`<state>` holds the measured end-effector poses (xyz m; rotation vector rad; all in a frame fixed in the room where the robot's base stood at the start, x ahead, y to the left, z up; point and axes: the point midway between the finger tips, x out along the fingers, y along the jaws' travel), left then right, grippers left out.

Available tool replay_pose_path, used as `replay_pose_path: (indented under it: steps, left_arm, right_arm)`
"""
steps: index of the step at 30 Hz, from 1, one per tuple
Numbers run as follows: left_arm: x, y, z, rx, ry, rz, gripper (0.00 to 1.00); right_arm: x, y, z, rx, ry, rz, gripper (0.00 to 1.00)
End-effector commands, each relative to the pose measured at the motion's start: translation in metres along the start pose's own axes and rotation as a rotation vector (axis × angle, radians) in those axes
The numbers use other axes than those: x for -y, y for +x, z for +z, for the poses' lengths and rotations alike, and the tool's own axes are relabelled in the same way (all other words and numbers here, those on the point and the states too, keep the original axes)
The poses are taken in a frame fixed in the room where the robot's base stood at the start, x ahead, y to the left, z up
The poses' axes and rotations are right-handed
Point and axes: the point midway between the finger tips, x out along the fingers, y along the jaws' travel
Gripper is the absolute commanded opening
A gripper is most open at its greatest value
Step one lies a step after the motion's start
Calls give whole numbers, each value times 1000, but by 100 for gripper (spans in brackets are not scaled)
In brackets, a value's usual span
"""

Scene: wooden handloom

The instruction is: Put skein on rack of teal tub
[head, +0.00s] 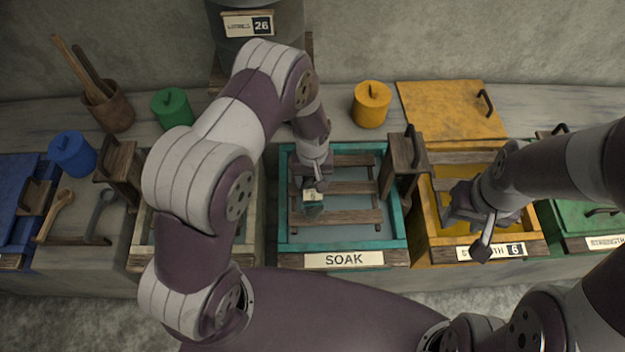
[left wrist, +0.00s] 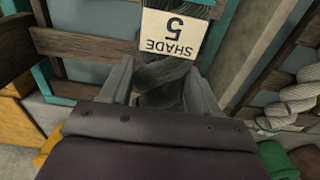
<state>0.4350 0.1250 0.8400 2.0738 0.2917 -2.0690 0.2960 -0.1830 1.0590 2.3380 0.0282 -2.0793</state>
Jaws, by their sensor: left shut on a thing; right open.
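The teal tub (head: 395,222), labelled SOAK, stands in the middle of the head view. Its wooden slatted rack (head: 335,217) lies across the liquid and also shows in the left wrist view (left wrist: 85,43). My left gripper (head: 312,187) is over the rack, left of its middle. It is shut on the dark grey twisted skein (left wrist: 160,78), which has a white SHADE 5 tag (left wrist: 174,33). The skein is mostly hidden by the gripper in the head view; I cannot tell whether it touches the slats. My right gripper (head: 482,228) is open and empty over the yellow tub (head: 430,220).
A wooden post with a handle (head: 403,165) stands at the teal tub's right edge. A pale rope-like skein (left wrist: 298,103) shows at the right of the left wrist view. A yellow lid (head: 450,110) and yellow canister (head: 371,104) are behind. My left arm hides much of the left tub.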

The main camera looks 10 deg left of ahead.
Motion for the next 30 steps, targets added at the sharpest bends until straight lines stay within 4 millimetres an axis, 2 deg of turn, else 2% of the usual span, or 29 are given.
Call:
replay_pose_path:
  steps: [3, 5, 15, 16, 18, 26, 30]
  left_arm:
    - [0, 21, 1, 4, 0, -2, 20]
    - [0, 27, 1, 3, 0, -1, 20]
    - [0, 33, 1, 2, 0, -1, 20]
    - [0, 33, 1, 2, 0, -1, 64]
    - [0, 32, 1, 2, 0, -1, 87]
    - [0, 31, 1, 2, 0, -1, 87]
    - [-1, 23, 0, 0, 0, 0, 87]
  right_arm:
    - [0, -6, -1, 0, 0, 0, 43]
    - [0, -6, -1, 0, 0, 0, 43]
    - [0, -2, 0, 0, 0, 0, 43]
    - [0, -2, 0, 0, 0, 0, 43]
    - [0, -3, 0, 0, 0, 0, 43]
    - [0, -3, 0, 0, 0, 0, 43]
    - [0, -4, -1, -1, 0, 0, 43]
